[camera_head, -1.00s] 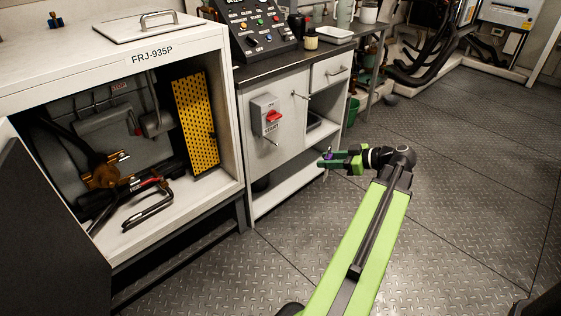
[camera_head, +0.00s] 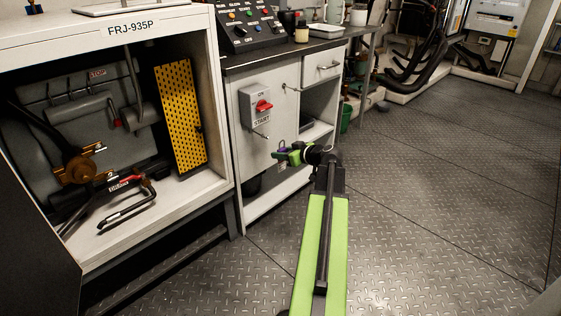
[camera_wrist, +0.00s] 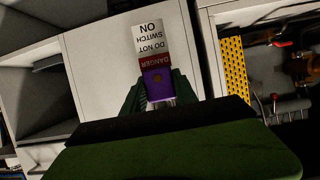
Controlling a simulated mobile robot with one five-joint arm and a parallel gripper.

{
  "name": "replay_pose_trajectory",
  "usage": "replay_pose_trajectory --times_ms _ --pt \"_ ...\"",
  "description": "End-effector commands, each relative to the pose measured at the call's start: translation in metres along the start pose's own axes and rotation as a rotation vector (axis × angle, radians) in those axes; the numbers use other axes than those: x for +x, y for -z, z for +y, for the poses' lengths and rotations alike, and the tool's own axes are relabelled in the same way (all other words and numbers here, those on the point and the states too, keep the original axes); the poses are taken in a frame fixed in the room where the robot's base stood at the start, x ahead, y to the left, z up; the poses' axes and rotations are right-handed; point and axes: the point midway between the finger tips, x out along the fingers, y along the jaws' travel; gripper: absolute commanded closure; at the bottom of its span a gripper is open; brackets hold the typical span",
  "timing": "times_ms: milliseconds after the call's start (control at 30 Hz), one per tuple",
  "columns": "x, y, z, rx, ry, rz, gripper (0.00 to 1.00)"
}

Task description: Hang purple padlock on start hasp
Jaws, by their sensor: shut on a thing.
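My gripper (camera_head: 287,155) is shut on the purple padlock (camera_wrist: 158,84), which sits between the green fingers in the wrist view. A red and white tag with "DANGER DO NOT SWITCH ON" (camera_wrist: 148,42) shows with the padlock, upside down in that view. In the head view only a small purple patch of the padlock shows at the fingers. The start switch box (camera_head: 250,101), grey with a red handle, is on the white cabinet front, up and left of my gripper. A small metal piece (camera_head: 261,135) sticks out below its START label; I cannot tell its exact shape.
The open chiller frame compartment (camera_head: 60,125) at left holds tools and a yellow perforated panel (camera_head: 181,117). A control panel (camera_head: 247,24) stands on the worktop above the switch. An open shelf (camera_head: 280,190) lies below my gripper. The floor at right is clear.

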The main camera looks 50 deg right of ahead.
Motion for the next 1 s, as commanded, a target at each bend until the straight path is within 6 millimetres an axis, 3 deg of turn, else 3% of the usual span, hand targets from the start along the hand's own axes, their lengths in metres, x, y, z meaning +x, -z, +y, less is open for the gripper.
replay_pose_trajectory --times_ms 1000 --pt "0.059 0.019 0.002 0.000 0.000 0.000 1.00"
